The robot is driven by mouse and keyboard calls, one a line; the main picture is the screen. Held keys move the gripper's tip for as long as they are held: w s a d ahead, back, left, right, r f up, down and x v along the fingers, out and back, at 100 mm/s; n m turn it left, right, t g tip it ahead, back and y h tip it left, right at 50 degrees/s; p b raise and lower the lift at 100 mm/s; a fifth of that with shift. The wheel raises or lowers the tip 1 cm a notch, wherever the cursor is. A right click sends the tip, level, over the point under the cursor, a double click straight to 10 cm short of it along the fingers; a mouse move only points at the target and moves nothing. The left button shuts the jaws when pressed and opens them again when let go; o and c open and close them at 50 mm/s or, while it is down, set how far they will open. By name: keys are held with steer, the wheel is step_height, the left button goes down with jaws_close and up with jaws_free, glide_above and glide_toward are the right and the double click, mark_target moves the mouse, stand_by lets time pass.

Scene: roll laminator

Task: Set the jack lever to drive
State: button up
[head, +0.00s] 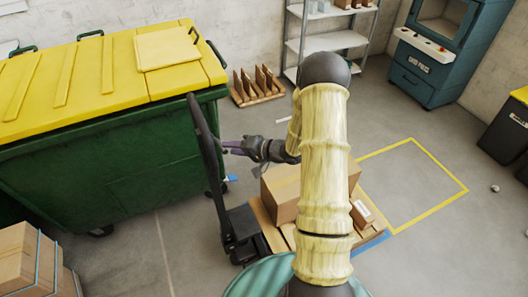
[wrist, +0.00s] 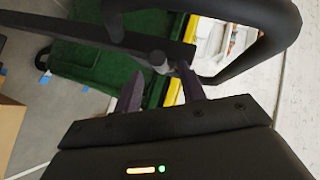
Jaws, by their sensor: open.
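The pallet jack's dark handle (head: 204,140) stands tilted beside the green bin, rising from its black base (head: 242,232). My gripper (head: 228,146) is at the right side of the handle's upper part. In the wrist view its two purple fingers (wrist: 160,82) are apart. The black handle loop (wrist: 255,50) and a dark bar (wrist: 90,32) lie just beyond them. A short grey knob (wrist: 158,58), likely the jack lever's end, shows between the fingertips. I cannot tell whether a finger touches it, nor read the lever's setting.
Cardboard boxes (head: 284,192) sit on a pallet on the jack's forks. The green bin (head: 110,160) with a yellow lid (head: 100,75) stands close left of the handle. A yellow floor outline (head: 440,168) at the right encloses clear floor. More boxes (head: 30,265) stand lower left.

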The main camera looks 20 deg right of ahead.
steer(key=b+v, duration=0.2)
steer(key=v, duration=1)
steer(key=shift+s+d+b, duration=0.2)
steer(key=shift+d+b, duration=0.05)
steer(key=shift+b, duration=0.15)
steer(key=shift+r, duration=0.15)
steer(key=s+a+r+n+g+h, duration=0.3)
steer(key=s+a+g+h, duration=0.4)
steer(key=s+a+h, duration=0.3)
steer(key=s+a+n, duration=0.1)
steer(key=s, duration=0.3)
steer(key=shift+s+n+g+b, duration=0.3)
steer(key=shift+s+n+g, duration=0.05)
steer(key=shift+n+g, duration=0.05)
steer(key=shift+c, duration=0.5)
